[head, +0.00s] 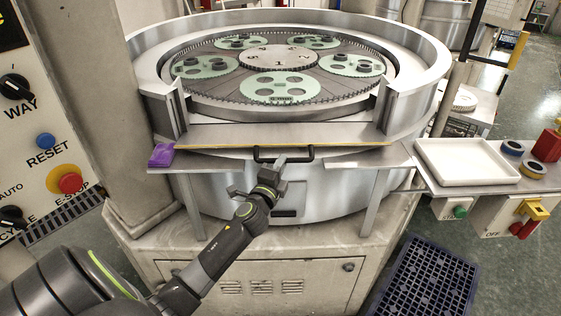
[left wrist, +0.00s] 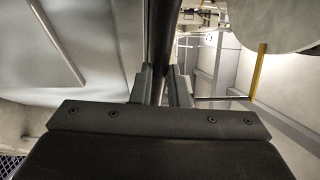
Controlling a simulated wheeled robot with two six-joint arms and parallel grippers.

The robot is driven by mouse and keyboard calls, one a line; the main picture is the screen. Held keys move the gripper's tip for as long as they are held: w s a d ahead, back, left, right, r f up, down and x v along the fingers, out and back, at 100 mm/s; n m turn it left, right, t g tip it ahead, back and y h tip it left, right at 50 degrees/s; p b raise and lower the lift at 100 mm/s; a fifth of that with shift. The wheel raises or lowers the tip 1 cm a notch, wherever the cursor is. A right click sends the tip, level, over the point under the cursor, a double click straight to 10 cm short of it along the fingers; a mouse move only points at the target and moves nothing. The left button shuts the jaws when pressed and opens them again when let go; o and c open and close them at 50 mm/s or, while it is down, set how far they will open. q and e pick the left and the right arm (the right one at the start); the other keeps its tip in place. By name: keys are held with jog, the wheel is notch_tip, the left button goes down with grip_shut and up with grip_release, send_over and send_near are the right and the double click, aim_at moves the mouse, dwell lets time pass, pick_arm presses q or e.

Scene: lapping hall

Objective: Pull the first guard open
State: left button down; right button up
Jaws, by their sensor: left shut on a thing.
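The guard (head: 225,135) is a pale metal panel with a yellow lower edge at the front gap of the round lapping machine. Its black bar handle (head: 260,155) sits below that edge. My left gripper (head: 284,161) reaches up from below and is shut on the handle around its middle. In the left wrist view the dark handle bar (left wrist: 163,40) runs between the two fingers of my left gripper (left wrist: 162,78). The fingers hide part of the bar. My right gripper is in neither view.
Toothed green carriers (head: 275,88) lie on the machine's plate. A purple item (head: 161,155) lies on the left ledge. A white tray (head: 465,160) is on the right shelf. A control panel with an E-stop (head: 70,183) is at left. A dark blue crate (head: 425,280) is on the floor.

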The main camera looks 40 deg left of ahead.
pick_arm(q)
jog(key=shift+r, duration=0.9)
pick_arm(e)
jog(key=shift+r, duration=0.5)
pick_arm(q)
jog(key=c, duration=1.4)
grip_release()
jog(key=shift+f, duration=0.1)
